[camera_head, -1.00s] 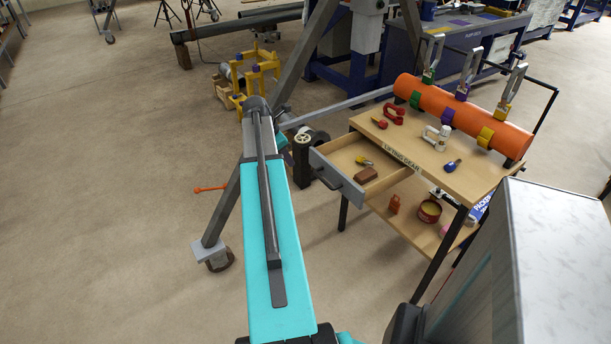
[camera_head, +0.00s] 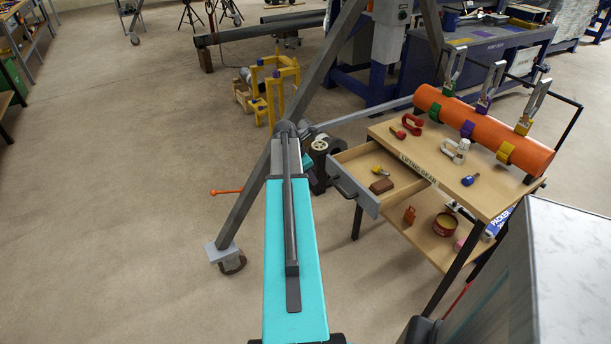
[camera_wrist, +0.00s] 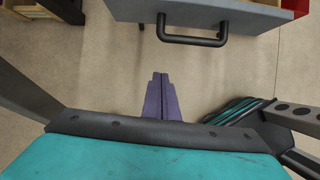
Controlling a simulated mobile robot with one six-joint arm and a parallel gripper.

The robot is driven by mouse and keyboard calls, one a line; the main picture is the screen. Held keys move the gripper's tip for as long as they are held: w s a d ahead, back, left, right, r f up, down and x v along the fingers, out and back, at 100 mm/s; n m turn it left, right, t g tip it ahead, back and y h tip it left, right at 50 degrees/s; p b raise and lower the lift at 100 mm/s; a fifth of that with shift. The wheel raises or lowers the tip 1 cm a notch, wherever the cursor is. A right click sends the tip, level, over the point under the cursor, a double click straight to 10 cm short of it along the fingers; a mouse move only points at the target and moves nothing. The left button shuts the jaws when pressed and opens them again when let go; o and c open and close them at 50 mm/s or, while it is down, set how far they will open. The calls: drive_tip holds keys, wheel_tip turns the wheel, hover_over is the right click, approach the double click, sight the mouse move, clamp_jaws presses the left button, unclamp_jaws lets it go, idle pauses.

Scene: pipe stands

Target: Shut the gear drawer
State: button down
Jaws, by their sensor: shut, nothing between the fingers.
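The gear drawer (camera_head: 382,174) stands pulled out of the wooden table, beneath its "LIFTING GEAR" label (camera_head: 419,170). It has a grey front and a black bar handle (camera_head: 348,189). A yellow-and-dark item (camera_head: 380,171) and a brown block (camera_head: 382,186) lie inside. In the wrist view, the grey drawer front (camera_wrist: 270,17) crosses the top, with its handle (camera_wrist: 193,41) facing me. My gripper (camera_wrist: 160,76) shows there as purple fingers, shut and empty, below and slightly left of the handle, apart from it in the picture. In the head view, my arm hides the fingers.
On the tabletop are an orange pipe (camera_head: 480,128) with clamps, shackles and a blue item (camera_head: 470,180). The lower shelf holds a red tin (camera_head: 445,224). A grey-legged stand (camera_head: 245,205) rises beside my arm, with a red-orange lever (camera_head: 226,192). The floor at left is open.

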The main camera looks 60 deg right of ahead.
drive_tip(key=shift+s+d+f+p, duration=0.2)
drive_tip(key=shift+s+d+f, duration=0.2)
drive_tip(key=shift+s+d, duration=0.25)
drive_tip(key=shift+s+d+f+p, duration=0.15)
drive_tip(key=shift+s+d+f, duration=0.3)
drive_tip(key=shift+d, duration=0.25)
drive_tip(key=shift+s+d+f+p, duration=0.2)
drive_tip(key=shift+s+d+f, duration=0.25)
drive_tip(key=shift+d, duration=0.25)
